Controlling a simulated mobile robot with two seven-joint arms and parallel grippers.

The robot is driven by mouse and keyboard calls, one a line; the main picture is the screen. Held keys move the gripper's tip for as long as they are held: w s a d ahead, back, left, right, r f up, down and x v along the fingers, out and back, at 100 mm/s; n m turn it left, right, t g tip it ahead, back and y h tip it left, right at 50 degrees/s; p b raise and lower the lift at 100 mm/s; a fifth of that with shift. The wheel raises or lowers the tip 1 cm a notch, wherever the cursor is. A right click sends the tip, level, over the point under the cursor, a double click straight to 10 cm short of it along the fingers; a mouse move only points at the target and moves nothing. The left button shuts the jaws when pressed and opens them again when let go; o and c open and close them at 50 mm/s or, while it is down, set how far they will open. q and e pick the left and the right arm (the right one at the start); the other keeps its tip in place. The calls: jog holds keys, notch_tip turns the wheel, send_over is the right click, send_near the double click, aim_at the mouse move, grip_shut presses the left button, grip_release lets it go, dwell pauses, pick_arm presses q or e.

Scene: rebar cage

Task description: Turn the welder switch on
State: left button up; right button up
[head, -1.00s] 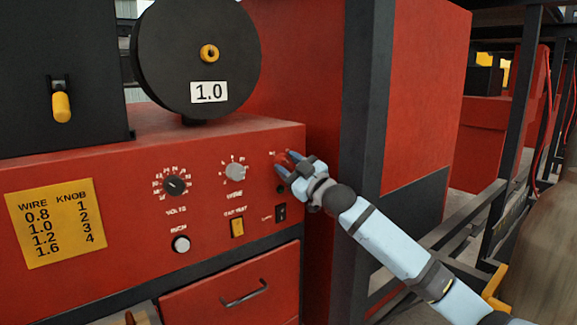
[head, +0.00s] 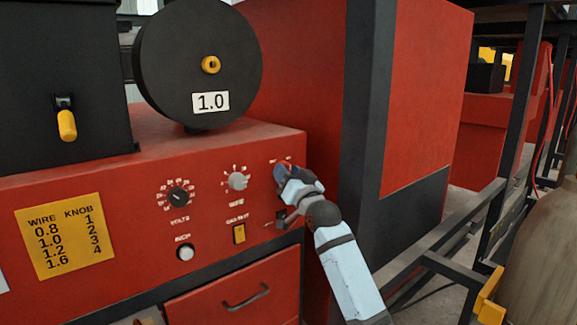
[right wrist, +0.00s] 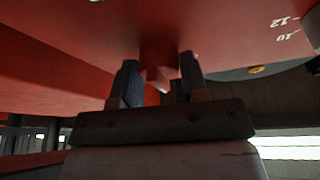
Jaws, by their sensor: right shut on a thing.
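The red welder panel (head: 125,195) fills the left and middle of the head view. My right gripper (head: 279,171) is at the panel's upper right corner. Its fingers hide most of the red switch there in the head view. In the right wrist view, the red switch (right wrist: 160,47) stands out from the panel between the two fingers of my right gripper (right wrist: 160,70), which is shut on it. I cannot read the switch's marks behind the fingers. My left gripper is not in view.
Left of my right gripper are a grey wire knob (head: 237,181), a black volts knob (head: 178,196) and a yellow switch (head: 239,234). A black spool (head: 165,65) stands on the welder.

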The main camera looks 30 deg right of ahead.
jog(key=m+p, duration=0.1)
jog(key=m+h, duration=0.1)
jog(key=m+p, duration=0.1)
jog(key=m, duration=0.1)
jog(key=shift+a+r+g+h+p, duration=0.1)
jog(key=shift+r+g+h+p, duration=0.2)
jog(key=shift+g+h, duration=0.1)
jog(key=m+p, duration=0.1)
jog(key=m, duration=0.2)
jog(key=shift+f+g+h, duration=0.1)
jog(key=shift+g+h, duration=0.3)
jog(key=shift+m, duration=0.4)
jog(key=shift+m+g+h+p, duration=0.3)
jog(key=shift+m+g, duration=0.1)
jog(key=shift+m, duration=0.4)
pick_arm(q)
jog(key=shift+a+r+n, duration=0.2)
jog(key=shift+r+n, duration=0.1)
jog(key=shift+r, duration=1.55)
pick_arm(e)
jog(key=shift+m, duration=0.4)
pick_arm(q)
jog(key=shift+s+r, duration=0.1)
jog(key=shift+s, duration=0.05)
pick_arm(e)
jog(key=o, duration=0.9)
